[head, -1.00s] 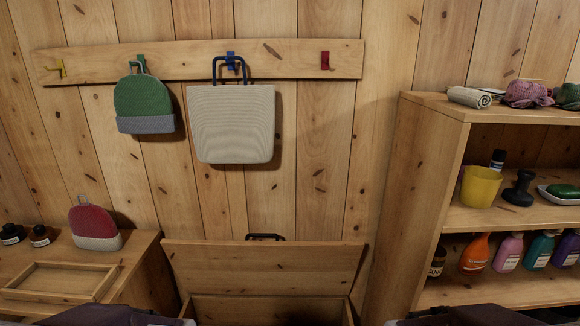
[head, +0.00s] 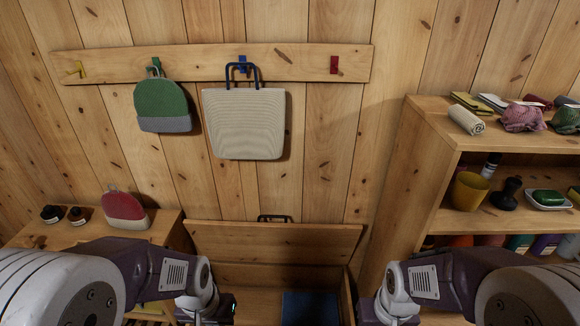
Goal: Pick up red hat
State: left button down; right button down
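The red hat (head: 126,206) has a pale grey band at its bottom and a small loop on top. It stands on the low wooden cabinet (head: 166,226) at the left, close to the wall. My two arms reach in from the lower left and lower right. Their wrists bend down at the bottom edge, and the gripper fingers are below the picture. The left arm is in front of the cabinet and hides part of it, but it is apart from the hat.
A wall rack (head: 290,62) holds a green hat (head: 163,103) and a beige bag (head: 244,125); its red hook (head: 334,65) is empty. An open chest (head: 275,243) with a blue item (head: 309,306) stands below. Dark jars (head: 52,214) are beside the hat. A filled shelf (head: 428,150) is right.

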aim_at(121, 210)
jog(key=u, duration=1.45)
